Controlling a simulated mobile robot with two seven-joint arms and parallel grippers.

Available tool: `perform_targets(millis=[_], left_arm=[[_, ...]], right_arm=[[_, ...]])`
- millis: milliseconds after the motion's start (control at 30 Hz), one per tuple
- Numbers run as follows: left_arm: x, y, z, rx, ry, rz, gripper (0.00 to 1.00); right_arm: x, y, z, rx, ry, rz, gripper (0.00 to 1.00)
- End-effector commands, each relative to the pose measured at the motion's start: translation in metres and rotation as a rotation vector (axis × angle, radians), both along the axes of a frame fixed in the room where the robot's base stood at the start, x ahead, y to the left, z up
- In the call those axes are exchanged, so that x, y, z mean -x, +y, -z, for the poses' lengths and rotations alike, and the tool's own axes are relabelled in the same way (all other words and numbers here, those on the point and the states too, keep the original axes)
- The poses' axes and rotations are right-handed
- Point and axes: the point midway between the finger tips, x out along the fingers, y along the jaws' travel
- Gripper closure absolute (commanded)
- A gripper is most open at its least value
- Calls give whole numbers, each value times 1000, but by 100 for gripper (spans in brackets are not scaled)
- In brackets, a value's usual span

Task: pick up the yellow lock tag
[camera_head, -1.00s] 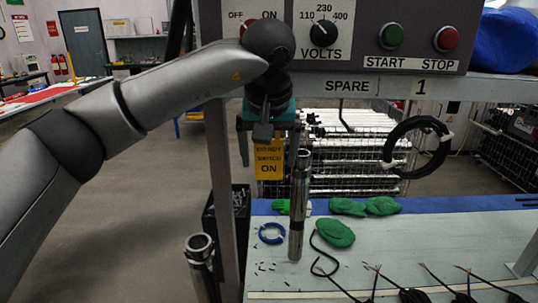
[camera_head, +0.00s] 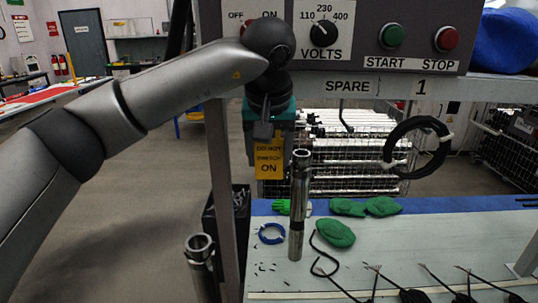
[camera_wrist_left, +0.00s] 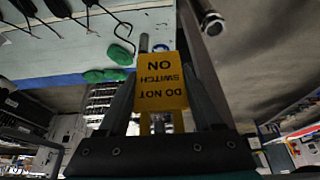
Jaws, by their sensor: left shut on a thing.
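The yellow lock tag (camera_head: 269,160) hangs below my left gripper (camera_head: 267,136) in the head view, with black lettering facing the camera. In the left wrist view the tag (camera_wrist_left: 161,80) sits between the two fingers of my left gripper (camera_wrist_left: 160,115), its text upside down. The left gripper is shut on the tag, in front of the grey post and below the control panel (camera_head: 360,35). Part of the tag's top is hidden by the gripper. My right gripper is in neither view.
A metal tube (camera_head: 299,205) stands upright on the workbench (camera_head: 400,240) just right of the tag. Another tube (camera_head: 200,255) stands at lower left. Green gloves (camera_head: 335,233), a blue ring (camera_head: 271,234) and black cables (camera_head: 412,296) lie on the bench. A black cable coil (camera_head: 448,150) hangs at right.

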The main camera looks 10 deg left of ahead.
Motion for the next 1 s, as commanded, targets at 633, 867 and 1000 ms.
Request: perform_targets(millis=[633, 867, 1000], left_arm=[[55, -12, -13, 0, -3, 4, 88], [97, -20, -13, -1, -5, 5, 88], [124, -26, -13, -1, -5, 5, 88]], right_arm=[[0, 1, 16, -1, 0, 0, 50], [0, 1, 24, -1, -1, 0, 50], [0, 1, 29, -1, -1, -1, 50]])
